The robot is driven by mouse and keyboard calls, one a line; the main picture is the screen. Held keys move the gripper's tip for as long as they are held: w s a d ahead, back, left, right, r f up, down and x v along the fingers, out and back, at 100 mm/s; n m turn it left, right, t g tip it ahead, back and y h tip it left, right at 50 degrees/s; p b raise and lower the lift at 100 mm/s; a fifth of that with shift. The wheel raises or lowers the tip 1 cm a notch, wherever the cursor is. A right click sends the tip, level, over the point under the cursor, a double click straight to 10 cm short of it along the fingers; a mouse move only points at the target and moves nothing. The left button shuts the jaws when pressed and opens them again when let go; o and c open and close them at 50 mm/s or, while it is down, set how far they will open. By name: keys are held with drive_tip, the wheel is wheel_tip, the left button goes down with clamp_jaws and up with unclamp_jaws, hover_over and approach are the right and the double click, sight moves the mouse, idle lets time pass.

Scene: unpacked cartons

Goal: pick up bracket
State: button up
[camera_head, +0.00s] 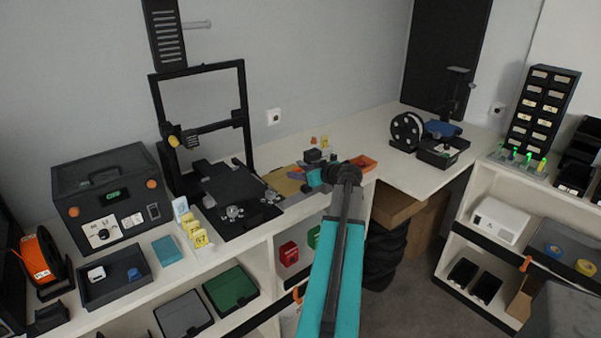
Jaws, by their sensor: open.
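My arm reaches from the bottom centre to the workbench, and my gripper (308,180) is at its far end, low over the bench right of the 3D printer. The gripper is open, small in the picture and partly hidden by my wrist. No piece can be told for certain as the bracket. Small grey pieces (233,212) lie on the front of the dark printer bed, left of my gripper. A dark block (313,155) and small orange pieces lie just behind my gripper. I see nothing held between the jaws.
The black 3D printer frame (243,92) stands left of my gripper. Yellow numbered cards (200,240) stand at its front left. An orange bin (362,163) is close right of my wrist. A black spool (407,132) stands farther right. Bare bench top lies between bin and spool.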

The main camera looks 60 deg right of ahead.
idle(0.3)
drive_tip(key=c, duration=1.1)
drive_tip(key=shift+r, duration=0.2)
drive_tip(key=shift+r+b, duration=0.75)
drive_tip(key=shift+r, duration=0.8)
drive_tip(key=s+b, duration=0.1)
drive_tip(key=s, duration=0.4)
drive_tip(key=s+d+r+b, duration=0.1)
drive_tip(key=s, duration=0.4)
drive_tip(key=s+b, duration=0.2)
drive_tip(key=s, duration=0.4)
drive_tip(key=shift+d+r, duration=0.15)
drive_tip(key=shift+r, duration=0.1)
